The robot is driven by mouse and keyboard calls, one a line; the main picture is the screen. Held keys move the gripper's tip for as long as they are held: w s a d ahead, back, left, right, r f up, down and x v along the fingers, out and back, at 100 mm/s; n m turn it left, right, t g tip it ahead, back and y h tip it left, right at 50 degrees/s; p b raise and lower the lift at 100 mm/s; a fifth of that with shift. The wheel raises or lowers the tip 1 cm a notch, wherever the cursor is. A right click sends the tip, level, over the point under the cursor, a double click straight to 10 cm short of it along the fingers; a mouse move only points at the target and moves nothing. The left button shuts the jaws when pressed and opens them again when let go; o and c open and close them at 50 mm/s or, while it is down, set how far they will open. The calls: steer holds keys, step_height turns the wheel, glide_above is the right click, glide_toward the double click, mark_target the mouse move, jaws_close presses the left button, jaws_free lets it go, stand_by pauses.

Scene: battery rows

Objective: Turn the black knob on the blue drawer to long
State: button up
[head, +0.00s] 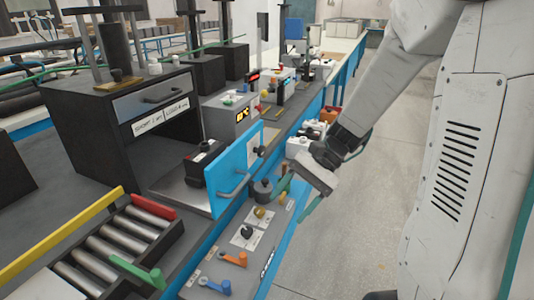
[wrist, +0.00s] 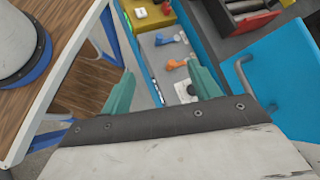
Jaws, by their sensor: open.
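The blue drawer (head: 228,172) is pulled out from a black cabinet (head: 150,130), with a bar handle on its front. Its blue front also shows in the wrist view (wrist: 285,85), at the right. A white plate (head: 253,145) is on the front, with a small dark spot beside it that may be the black knob; its setting cannot be read. My gripper (head: 298,198) is open and empty, to the right of the drawer front and apart from it. In the wrist view its green fingers (wrist: 163,88) stand wide apart, with no drawer knob visible between them.
A grey panel below the drawer carries a large black knob (head: 262,190), a smaller black knob (head: 247,231), an orange lever (head: 235,259) and a blue lever (head: 216,285). A black box (head: 204,158) sits in the drawer. Rollers lie left. Floor at right is clear.

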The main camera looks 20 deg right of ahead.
steer(key=w+d+f+m+t+y, duration=0.2)
steer(key=w+m+t, duration=0.1)
steer(key=w+m, duration=0.15)
steer(key=w+d+f+m+t+y, duration=0.2)
steer(key=w+f+m+t, duration=0.1)
steer(key=w, duration=0.3)
steer(key=m+t+h, duration=0.2)
steer(key=m+t, duration=0.7)
steer(key=m, duration=0.1)
glide_toward(264, 152)
steer(key=shift+n, duration=0.35)
steer(key=x, duration=0.8)
steer(key=shift+a, duration=0.2)
steer(key=c, duration=1)
